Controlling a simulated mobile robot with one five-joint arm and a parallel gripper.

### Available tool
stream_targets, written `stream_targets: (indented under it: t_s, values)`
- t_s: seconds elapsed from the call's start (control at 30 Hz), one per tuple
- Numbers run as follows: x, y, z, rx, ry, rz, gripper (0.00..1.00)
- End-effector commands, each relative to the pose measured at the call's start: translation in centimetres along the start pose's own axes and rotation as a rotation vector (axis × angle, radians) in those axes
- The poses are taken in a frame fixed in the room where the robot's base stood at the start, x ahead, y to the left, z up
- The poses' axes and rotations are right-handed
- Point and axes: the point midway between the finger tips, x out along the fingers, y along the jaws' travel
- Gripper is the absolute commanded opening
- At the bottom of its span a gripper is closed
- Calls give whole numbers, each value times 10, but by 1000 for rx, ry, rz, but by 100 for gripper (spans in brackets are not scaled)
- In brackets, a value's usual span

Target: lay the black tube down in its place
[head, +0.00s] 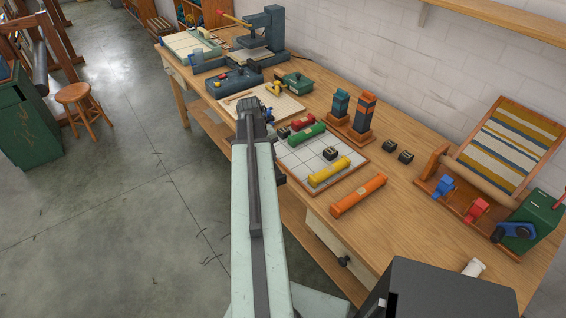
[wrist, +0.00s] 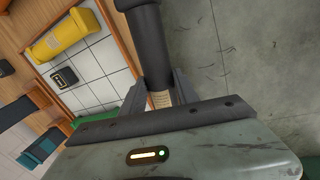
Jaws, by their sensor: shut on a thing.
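My gripper (wrist: 160,92) is shut on the black tube (wrist: 147,42) in the wrist view. The tube shows a pale label between the fingers and runs up out of the picture. It appears over the grey floor beside the tray's edge. In the head view my gripper (head: 254,112) is at the far end of my arm, left of the white tiled tray (head: 296,160); the tube cannot be told apart from it there. The tray holds a green tube (head: 306,134), a yellow tube (head: 329,172) and a small black block (head: 330,153).
An orange tube (head: 358,197) lies on the bench to the right of the tray. Two black blocks (head: 389,146) and a wooden stand with upright cartons (head: 352,120) are behind. A loom-like frame (head: 510,145) stands at the right. Bare wood lies between.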

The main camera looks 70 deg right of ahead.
Motion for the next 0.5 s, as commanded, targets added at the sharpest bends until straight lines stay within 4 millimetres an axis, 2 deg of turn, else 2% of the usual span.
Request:
stream_targets:
  t_s: [0.03,0.1,0.23,0.37,0.5]
  values:
    - [3,-18,-9,-55,11,2,0]
    - [1,-34,-17,-112,22,3,0]
    - [-1,-47,-22,-157,31,4,0]
    - [0,-42,-24,-157,31,4,0]
    - [11,-10,-32,-153,30,4,0]
